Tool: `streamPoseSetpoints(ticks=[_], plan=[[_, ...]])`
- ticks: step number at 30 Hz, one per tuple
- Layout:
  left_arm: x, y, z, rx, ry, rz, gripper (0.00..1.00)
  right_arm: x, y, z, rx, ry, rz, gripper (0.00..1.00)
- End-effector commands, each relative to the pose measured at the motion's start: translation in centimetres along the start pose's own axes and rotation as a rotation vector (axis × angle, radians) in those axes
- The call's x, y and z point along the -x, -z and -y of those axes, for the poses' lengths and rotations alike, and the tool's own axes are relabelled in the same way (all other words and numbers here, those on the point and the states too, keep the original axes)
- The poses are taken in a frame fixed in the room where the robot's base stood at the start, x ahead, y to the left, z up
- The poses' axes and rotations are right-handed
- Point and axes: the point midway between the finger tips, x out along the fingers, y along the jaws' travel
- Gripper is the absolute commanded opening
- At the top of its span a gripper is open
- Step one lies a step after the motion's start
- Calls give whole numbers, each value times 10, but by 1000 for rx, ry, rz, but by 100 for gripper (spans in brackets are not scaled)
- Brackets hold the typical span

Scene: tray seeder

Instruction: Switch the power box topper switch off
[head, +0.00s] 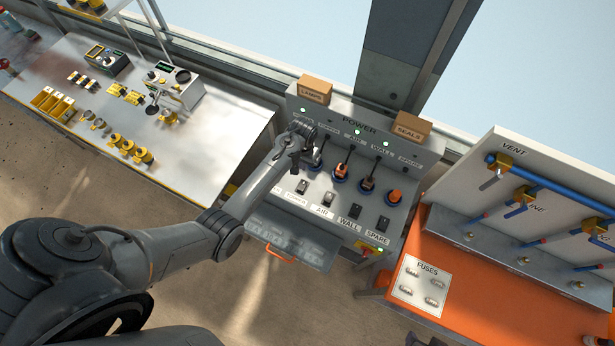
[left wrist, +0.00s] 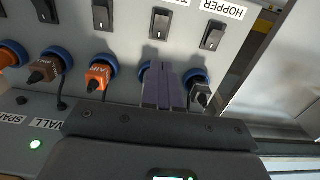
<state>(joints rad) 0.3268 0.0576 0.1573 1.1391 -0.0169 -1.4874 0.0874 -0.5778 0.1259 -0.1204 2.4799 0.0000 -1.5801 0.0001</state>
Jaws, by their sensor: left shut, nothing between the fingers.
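The grey power box (head: 427,160) stands in the middle of the head view with a row of dark rocker switches above printed labels. The topper switch (head: 302,187) sits left of the air switch. In the left wrist view the picture is turned over, and the topper switch (left wrist: 160,22) is beside the hopper switch (left wrist: 213,35). Its rocker position is too small to tell. My left gripper (head: 296,160) is shut and empty. In the wrist view its fingers (left wrist: 165,88) overlap the socket below the topper switch, apart from the switch. My right gripper is not in view.
Plugs with cables, such as the orange air plug (left wrist: 98,76), stick out of the blue sockets near the fingers. Boxes, including the seals box (head: 412,130), stand on top. An orange bench (head: 440,255) is at right and a steel table (head: 215,150) at left.

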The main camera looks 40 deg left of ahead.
Motion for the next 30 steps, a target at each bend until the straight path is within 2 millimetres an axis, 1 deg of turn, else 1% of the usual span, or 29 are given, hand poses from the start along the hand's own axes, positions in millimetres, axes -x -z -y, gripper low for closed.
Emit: streamPoseSetpoints(ticks=[1,5,14,19,23,27,28,30], plan=[[5,5,-1,0,-2,-8,0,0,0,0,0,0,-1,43],[10,10,-2,-1,-4,-17,0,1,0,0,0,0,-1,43],[9,9,-2,-1,-3,-18,0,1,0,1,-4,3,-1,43],[6,10,-2,-1,-3,-17,0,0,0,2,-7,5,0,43],[-2,10,-2,-1,-3,-17,0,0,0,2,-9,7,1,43],[-18,9,-2,-1,-3,-14,0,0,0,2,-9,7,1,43],[-25,10,-2,-1,-3,-17,0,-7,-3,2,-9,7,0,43],[-34,10,-2,-1,-3,-17,0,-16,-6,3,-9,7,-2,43]])
